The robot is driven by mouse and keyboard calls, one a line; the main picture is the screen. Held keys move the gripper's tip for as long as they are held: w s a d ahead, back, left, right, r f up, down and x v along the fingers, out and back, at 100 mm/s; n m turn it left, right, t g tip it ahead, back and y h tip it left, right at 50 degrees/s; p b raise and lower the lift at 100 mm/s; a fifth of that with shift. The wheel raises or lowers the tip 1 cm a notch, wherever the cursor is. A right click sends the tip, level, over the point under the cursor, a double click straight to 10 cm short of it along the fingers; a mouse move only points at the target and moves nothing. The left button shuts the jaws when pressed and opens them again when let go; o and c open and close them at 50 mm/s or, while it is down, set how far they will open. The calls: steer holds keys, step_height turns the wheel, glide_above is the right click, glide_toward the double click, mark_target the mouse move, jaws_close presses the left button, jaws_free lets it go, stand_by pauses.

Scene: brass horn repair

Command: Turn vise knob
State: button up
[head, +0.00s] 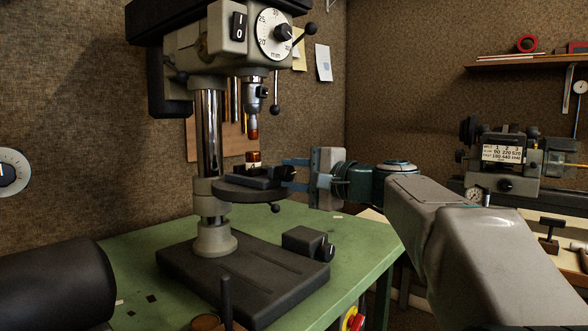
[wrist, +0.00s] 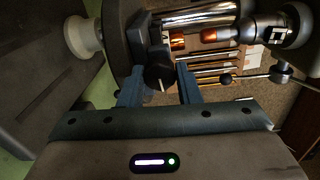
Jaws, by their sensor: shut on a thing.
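The small dark vise (head: 255,181) sits on the round table of the drill press. Its black knob (wrist: 159,78) with a pale pointer line faces my wrist camera. My gripper (head: 289,174) reaches in from the right with its two blue fingers, one above the other, at the vise's right end. In the wrist view, my gripper (wrist: 160,72) has one finger on each side of the knob and is shut on it. A brass and red piece (head: 253,158) stands upright at the vise, below the drill chuck.
The drill press column (head: 208,140) and chuck (head: 254,96) stand close to my gripper. A lever with a ball end (head: 275,107) hangs near it. The green bench (head: 365,248) has clear space at right.

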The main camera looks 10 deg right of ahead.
steer(key=m+p, duration=0.3)
steer(key=m, duration=0.2)
steer(key=shift+r, duration=0.1)
steer(key=shift+m+p, duration=1)
steer(key=shift+m, duration=0.8)
steer(key=o, duration=1)
steer(key=shift+c, duration=0.2)
steer(key=shift+d+f, duration=0.1)
steer(key=shift+f, duration=0.1)
